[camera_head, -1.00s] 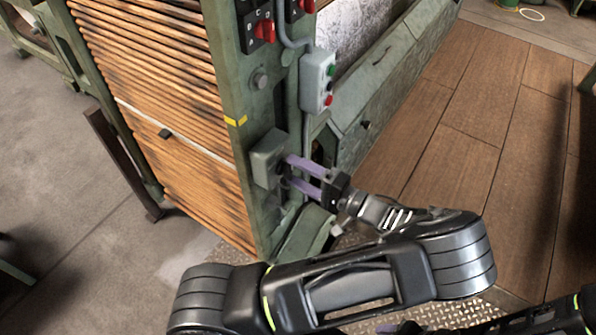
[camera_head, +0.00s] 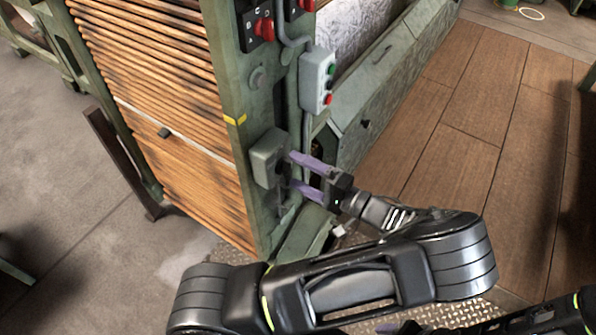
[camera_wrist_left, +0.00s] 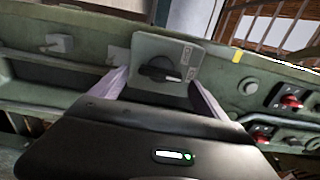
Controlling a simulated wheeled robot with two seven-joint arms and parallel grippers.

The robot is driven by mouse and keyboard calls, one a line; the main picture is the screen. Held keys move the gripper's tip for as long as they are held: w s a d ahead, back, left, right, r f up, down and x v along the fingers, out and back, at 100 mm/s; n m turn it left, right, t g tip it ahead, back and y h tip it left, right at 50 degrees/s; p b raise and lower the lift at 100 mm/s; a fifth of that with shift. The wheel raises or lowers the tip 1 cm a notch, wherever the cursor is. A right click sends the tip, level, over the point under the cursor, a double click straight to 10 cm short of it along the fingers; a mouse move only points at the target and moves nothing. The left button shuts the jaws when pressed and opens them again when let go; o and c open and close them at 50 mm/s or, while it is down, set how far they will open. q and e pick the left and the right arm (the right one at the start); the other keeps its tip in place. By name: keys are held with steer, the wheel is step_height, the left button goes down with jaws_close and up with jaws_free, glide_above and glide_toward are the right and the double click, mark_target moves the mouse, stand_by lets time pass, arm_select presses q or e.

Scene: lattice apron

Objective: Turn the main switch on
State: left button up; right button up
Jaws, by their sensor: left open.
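The main switch is a grey-green box (camera_head: 268,158) low on the green machine post, with a black rotary knob on its front. The wrist view shows the knob (camera_wrist_left: 160,69) lying nearly crosswise, with small markings at its right that I cannot read. My left gripper (camera_head: 291,169) is open in front of the box, its purple fingers pointing at it. In the wrist view the fingers (camera_wrist_left: 158,84) stand on either side of the knob, with nothing between them; contact cannot be told.
A grey button box (camera_head: 317,80) with green and red buttons is above the switch. Red rotary switches (camera_head: 264,29) are higher on the post. A conduit (camera_head: 306,130) runs down beside the switch. Wooden slats (camera_head: 150,70) are left; wooden flooring (camera_head: 480,130) is clear at right.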

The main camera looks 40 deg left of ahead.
arm_select(q)
steer(key=d+b, duration=0.1)
steer(key=d, duration=0.6)
steer(key=shift+f, duration=0.15)
